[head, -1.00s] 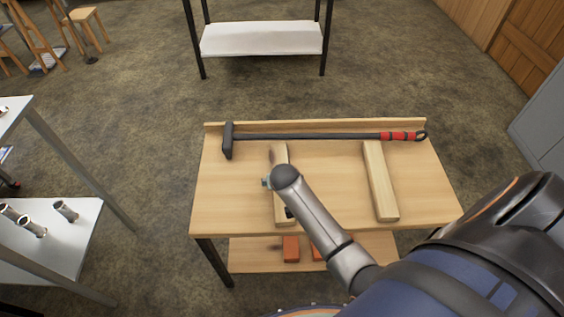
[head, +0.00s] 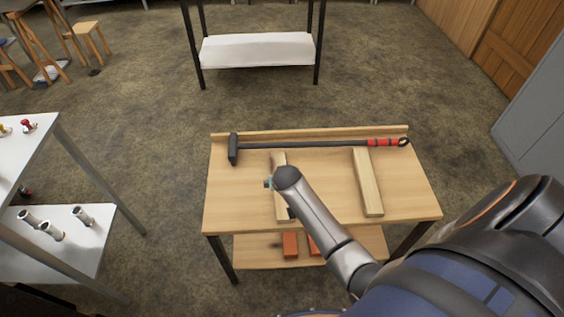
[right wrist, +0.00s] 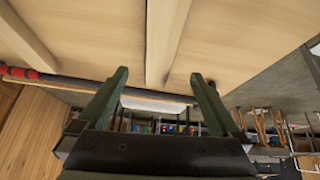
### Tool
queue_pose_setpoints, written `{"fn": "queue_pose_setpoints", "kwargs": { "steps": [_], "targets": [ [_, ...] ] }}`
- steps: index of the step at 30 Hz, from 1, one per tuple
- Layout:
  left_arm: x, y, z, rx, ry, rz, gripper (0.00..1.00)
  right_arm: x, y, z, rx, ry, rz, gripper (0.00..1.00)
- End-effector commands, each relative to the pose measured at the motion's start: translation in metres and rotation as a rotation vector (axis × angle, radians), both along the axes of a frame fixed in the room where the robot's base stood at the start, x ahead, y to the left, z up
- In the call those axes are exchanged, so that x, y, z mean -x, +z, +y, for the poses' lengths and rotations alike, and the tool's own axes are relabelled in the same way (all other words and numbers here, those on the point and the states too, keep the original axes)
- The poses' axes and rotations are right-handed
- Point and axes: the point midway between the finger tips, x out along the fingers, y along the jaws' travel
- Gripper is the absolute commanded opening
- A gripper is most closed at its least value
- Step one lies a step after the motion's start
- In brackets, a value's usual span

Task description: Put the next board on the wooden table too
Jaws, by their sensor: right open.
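The wooden table (head: 325,215) stands in front of me in the head view. Two pale boards lie on its top, roughly parallel and apart: a left board (head: 279,160) and a right board (head: 367,182). My right gripper (right wrist: 160,75) is open and empty. Its arm reaches over the left board and hides much of it in the head view. In the right wrist view the left board (right wrist: 164,40) runs to between the two fingertips, without visible contact, and the right board (right wrist: 25,40) is at the left edge. My left gripper is not in view.
A sledgehammer (head: 300,145) with a red grip lies along the table's back, by a raised rear edge. Orange blocks (head: 290,244) sit on the lower shelf. Metal shelving (head: 60,250) with tubes stands at left. The tabletop between the boards is clear.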

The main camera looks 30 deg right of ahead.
Motion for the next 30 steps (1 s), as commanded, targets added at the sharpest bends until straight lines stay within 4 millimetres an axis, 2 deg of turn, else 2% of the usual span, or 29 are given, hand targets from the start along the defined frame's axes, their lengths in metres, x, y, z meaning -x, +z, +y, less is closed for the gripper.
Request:
{"fn": "queue_pose_setpoints", "kwargs": {
  "steps": [1,3,8,11,15,21,25,30],
  "targets": [
    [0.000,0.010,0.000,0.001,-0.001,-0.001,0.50,0.000,0.009,-0.001,0.000,0.000,0.000,1.00],
    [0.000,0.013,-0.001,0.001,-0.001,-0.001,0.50,-0.001,0.012,-0.002,0.000,0.001,-0.001,1.00],
    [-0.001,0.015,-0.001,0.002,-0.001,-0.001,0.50,0.013,0.004,0.004,0.009,0.055,-0.009,1.00],
    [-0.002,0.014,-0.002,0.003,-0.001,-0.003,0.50,0.039,-0.009,0.017,0.022,0.157,-0.033,1.00],
    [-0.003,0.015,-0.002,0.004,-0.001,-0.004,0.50,0.091,-0.018,0.054,0.027,0.356,-0.096,1.00],
    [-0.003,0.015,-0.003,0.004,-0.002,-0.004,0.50,0.163,-0.008,0.111,-0.013,0.574,-0.201,1.00],
    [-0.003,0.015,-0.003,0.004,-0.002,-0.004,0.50,0.191,0.004,0.134,-0.038,0.643,-0.250,1.00],
    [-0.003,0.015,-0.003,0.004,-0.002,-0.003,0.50,0.204,0.011,0.145,-0.051,0.671,-0.276,1.00]
  ]
}}
